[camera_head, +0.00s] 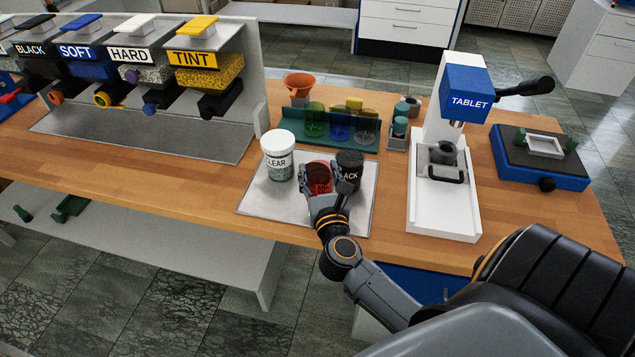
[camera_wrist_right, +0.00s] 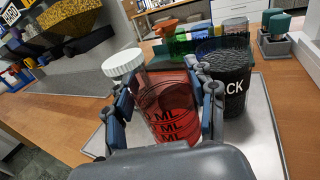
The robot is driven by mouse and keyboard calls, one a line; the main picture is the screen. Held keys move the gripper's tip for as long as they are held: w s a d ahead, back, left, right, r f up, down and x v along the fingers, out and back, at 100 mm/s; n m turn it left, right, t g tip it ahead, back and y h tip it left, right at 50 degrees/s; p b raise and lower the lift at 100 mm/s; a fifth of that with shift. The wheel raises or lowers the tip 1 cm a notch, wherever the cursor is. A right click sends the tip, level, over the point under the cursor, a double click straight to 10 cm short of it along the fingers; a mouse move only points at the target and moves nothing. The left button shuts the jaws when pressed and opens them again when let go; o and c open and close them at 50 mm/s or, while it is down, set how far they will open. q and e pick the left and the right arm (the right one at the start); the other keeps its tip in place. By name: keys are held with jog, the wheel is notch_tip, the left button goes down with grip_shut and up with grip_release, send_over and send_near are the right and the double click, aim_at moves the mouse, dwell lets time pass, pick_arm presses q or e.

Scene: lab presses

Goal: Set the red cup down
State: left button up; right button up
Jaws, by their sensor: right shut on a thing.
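The red cup (camera_head: 319,177) is translucent with dark ML markings, which show in the right wrist view (camera_wrist_right: 168,108). My right gripper (camera_head: 325,185) is shut on it, with one finger on each side. The cup is over the light grey tray (camera_head: 262,201) on the wooden bench, between the CLEAR jar and the black jar. I cannot tell whether its base touches the tray, as the gripper hides it. My left gripper is not in view.
The white CLEAR jar (camera_head: 278,160) stands left of the cup. The black jar (camera_head: 348,168) is close on its right. Behind is a green rack (camera_head: 292,124) with several coloured cups. The TABLET press (camera_head: 444,190) stands to the right. The tray's front left is bare.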

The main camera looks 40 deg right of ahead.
aim_at(317, 177)
jog(key=shift+w+d+f, duration=0.15)
jog(key=shift+w+f, duration=0.15)
jog(key=f, duration=0.2)
jog(key=f+b, duration=0.1)
jog(key=shift+w+d+f, duration=0.1)
jog(key=shift+w+f, duration=0.05)
jog(key=shift+w, duration=0.1)
jog(key=shift+f, duration=0.35)
jog(key=o, duration=1.2)
jog(key=shift+c, duration=0.2)
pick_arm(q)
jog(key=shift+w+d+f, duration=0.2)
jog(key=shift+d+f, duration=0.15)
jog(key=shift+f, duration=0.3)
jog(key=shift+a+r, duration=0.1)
